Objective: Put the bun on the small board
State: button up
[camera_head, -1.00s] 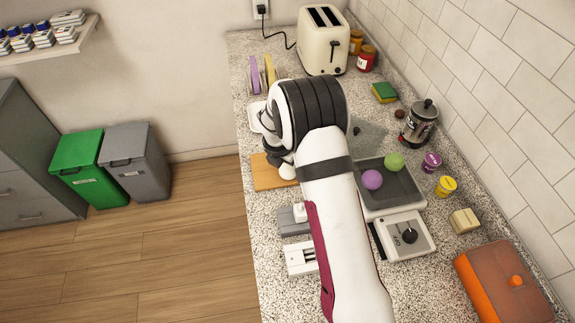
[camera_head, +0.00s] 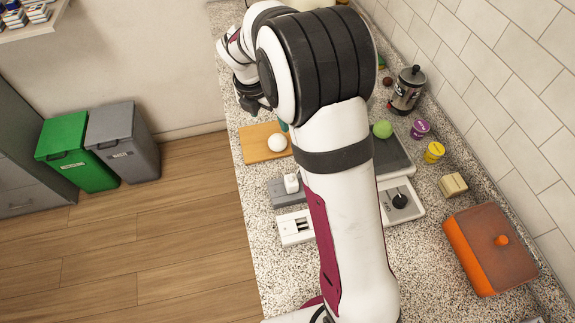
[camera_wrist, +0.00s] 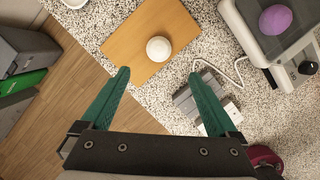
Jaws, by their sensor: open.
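The bun (camera_head: 277,142) is a pale, round ball on the small wooden board (camera_head: 253,149). In the wrist view the bun (camera_wrist: 158,49) lies on bare wood of the board (camera_wrist: 128,48), inside its edges. My gripper (camera_wrist: 159,76) is open, with its two green fingers spread apart and nothing between them. The bun shows just beyond the fingertips, apart from both. In the head view my arm covers much of the counter, and the fingers are mostly hidden behind it.
A French press (camera_head: 407,90) stands right.

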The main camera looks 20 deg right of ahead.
jog(key=s+a+r+m+g+y, duration=0.1)
jog(key=s+r+m+y, duration=0.1)
jog(key=s+m, duration=1.4)
jog(key=s+a+r+m+g+y, duration=0.1)
jog(key=s+r+m, duration=0.4)
jog(key=s+m, duration=1.1)
jog(key=shift+s+r+y, duration=0.2)
jog(key=shift+s+y, duration=0.3)
jog(key=shift+s, duration=0.15)
